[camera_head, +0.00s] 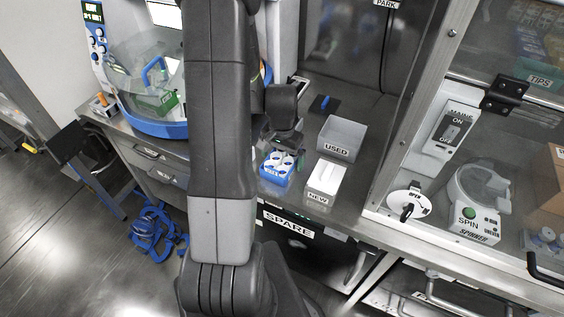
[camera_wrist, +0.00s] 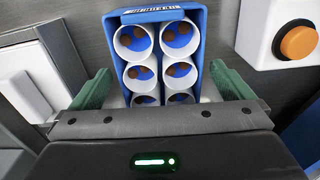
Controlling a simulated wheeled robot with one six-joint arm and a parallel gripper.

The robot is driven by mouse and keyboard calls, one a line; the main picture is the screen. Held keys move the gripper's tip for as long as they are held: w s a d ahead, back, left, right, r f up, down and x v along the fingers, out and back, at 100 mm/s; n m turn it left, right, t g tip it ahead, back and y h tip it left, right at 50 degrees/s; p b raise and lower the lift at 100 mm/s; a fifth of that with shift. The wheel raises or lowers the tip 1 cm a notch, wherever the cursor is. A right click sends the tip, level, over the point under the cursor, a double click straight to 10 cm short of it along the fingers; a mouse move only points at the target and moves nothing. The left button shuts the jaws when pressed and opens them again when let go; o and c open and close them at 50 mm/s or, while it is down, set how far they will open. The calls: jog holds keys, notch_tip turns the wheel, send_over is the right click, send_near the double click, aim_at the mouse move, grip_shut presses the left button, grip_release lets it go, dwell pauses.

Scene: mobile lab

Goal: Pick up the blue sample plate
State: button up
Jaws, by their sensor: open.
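The blue sample plate (camera_wrist: 201,58) is a blue block with a barcode strip and several white round wells holding brown contents. It fills the upper middle of the wrist view. In the head view the plate (camera_head: 272,178) sits on the steel bench near its front edge. My gripper (camera_wrist: 158,75) is open, with one green finger to each side of the plate. A gap shows between the plate and each finger near the tips. The lower end of the plate is hidden behind my gripper's body. In the head view my gripper (camera_head: 287,150) is at the plate, partly hidden by my wrist.
A white NEW box (camera_head: 325,178) stands close right of the plate, and a grey USED bin (camera_head: 343,137) behind it. A white box with an orange button (camera_wrist: 297,42) is at upper right in the wrist view. A glass-fronted cabinet with a spinner (camera_head: 480,200) is to the right.

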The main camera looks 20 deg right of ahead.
jog(key=shift+c, duration=0.4)
jog(key=c, duration=1)
jog(key=shift+o, duration=0.2)
jog(key=shift+r, duration=0.1)
